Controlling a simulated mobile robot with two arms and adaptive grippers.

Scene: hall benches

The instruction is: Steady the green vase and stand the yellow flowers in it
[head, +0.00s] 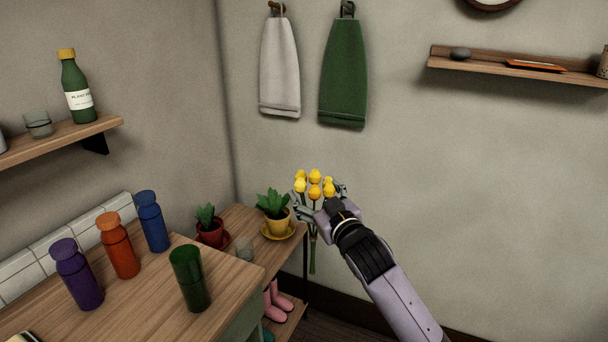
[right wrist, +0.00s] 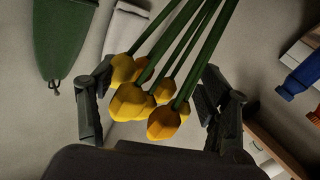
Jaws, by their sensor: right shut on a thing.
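The green vase (head: 190,282), a dark green cylinder, stands upright near the right edge of the wooden bench in the head view. My right gripper (head: 320,203) is shut on the yellow flowers (head: 315,190), right of the vase and apart from it. Their yellow heads are up and the green stems hang down below the gripper. In the right wrist view the yellow flowers (right wrist: 148,104) lie between the two fingers of the right gripper (right wrist: 155,105). The exact contact is partly hidden. My left gripper is in neither view.
Purple (head: 78,274), orange (head: 118,246) and blue (head: 151,222) bottles stand left of the vase. A lower shelf unit behind holds two potted plants, one in a yellow pot (head: 275,228), and a small glass (head: 245,248). The space between vase and flowers looks open.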

